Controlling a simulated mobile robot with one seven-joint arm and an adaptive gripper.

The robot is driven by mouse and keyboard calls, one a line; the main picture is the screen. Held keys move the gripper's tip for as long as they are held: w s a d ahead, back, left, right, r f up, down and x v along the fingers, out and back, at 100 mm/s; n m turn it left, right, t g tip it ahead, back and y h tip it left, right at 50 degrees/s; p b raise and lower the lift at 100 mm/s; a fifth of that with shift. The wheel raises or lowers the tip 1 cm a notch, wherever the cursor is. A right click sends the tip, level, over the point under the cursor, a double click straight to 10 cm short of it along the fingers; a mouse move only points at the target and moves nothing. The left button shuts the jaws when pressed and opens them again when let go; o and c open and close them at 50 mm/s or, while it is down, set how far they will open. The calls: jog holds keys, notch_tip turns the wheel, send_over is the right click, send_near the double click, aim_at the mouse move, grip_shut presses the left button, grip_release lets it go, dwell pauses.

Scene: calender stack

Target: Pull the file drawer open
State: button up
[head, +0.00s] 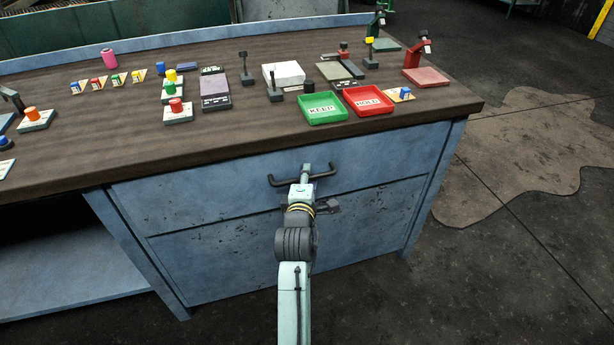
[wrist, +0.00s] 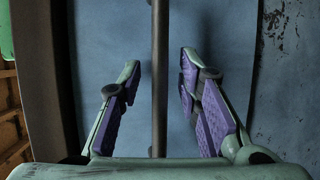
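The file drawer (head: 230,190) is the upper blue front under the bench top, and it looks flush with the cabinet. Its dark bar handle (head: 326,172) stands out from the front. In the wrist view the handle (wrist: 159,40) runs up the middle, with the blue drawer face (wrist: 225,40) behind it. My gripper (head: 306,172) is at the middle of the handle and hides part of it. In the wrist view my gripper (wrist: 160,66) is open, one purple-padded finger on each side of the bar, with a gap on both sides. Neither finger touches the bar.
The brown bench top (head: 250,150) overhangs above the drawer. A green tray (head: 322,117) and a red tray (head: 386,108) lie near its front edge. A larger blue front (head: 220,255) is below the drawer. An open shelf (head: 60,275) is at left. The floor at right is clear.

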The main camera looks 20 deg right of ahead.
jog(key=shift+c, duration=0.4)
grip_shut()
dwell(0.6)
